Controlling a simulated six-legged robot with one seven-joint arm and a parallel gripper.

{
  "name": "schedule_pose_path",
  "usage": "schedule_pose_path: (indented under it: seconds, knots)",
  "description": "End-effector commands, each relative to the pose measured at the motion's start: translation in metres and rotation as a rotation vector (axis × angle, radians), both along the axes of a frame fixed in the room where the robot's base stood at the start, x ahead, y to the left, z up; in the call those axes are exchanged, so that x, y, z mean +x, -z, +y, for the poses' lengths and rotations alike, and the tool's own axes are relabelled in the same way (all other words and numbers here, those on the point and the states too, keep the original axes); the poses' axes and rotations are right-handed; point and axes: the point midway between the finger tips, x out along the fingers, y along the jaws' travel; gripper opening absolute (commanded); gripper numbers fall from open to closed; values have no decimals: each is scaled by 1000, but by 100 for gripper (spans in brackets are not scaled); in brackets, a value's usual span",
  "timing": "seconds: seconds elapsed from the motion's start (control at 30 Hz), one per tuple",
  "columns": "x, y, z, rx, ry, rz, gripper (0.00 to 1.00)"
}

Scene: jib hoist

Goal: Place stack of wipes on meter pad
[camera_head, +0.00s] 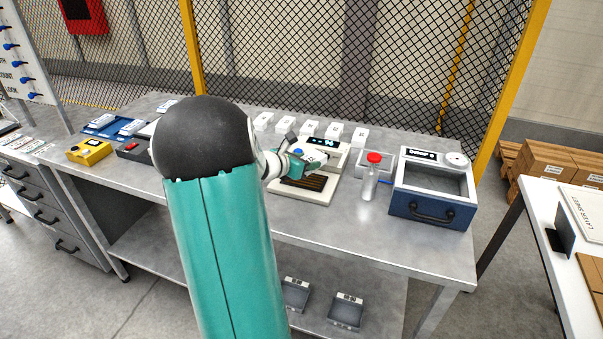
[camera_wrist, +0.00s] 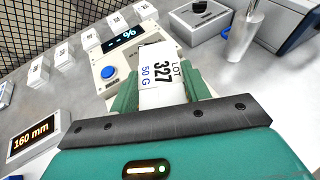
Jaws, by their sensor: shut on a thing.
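My gripper (camera_head: 298,163) is over the meter near the middle of the bench. In the wrist view its two teal fingers (camera_wrist: 158,92) are shut on a white stack of wipes (camera_wrist: 160,65), labelled LOT 327, 50 G. The cream meter (camera_wrist: 110,72) has a blue button and a dark display reading "--%". In the head view its pad (camera_head: 318,183) is a dark striped area on a cream base, partly hidden by my gripper and arm. The stack (camera_head: 316,157) is small there, and I cannot tell its height above the pad.
Several white packs (camera_head: 308,128) stand in a row behind the meter. A yellow box (camera_head: 88,151) is at the left. The front right of the bench is clear.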

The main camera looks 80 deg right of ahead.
Motion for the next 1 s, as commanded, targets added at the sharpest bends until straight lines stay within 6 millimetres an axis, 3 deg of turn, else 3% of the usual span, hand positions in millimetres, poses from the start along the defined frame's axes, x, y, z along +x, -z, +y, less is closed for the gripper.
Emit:
schedule_pose_path:
  seconds: [0.3, 0.5, 0.87, 0.9, 1.0]
  knots:
    - [16, 28, -16, 0, 0, 1, 23]
    - [15, 55, -15, 1, 1, 1, 23]
    - [16, 59, -15, -1, -1, 0, 23]
    - [16, 59, -15, -1, -1, 0, 49]
    - [16, 59, -15, -1, -1, -1, 68]
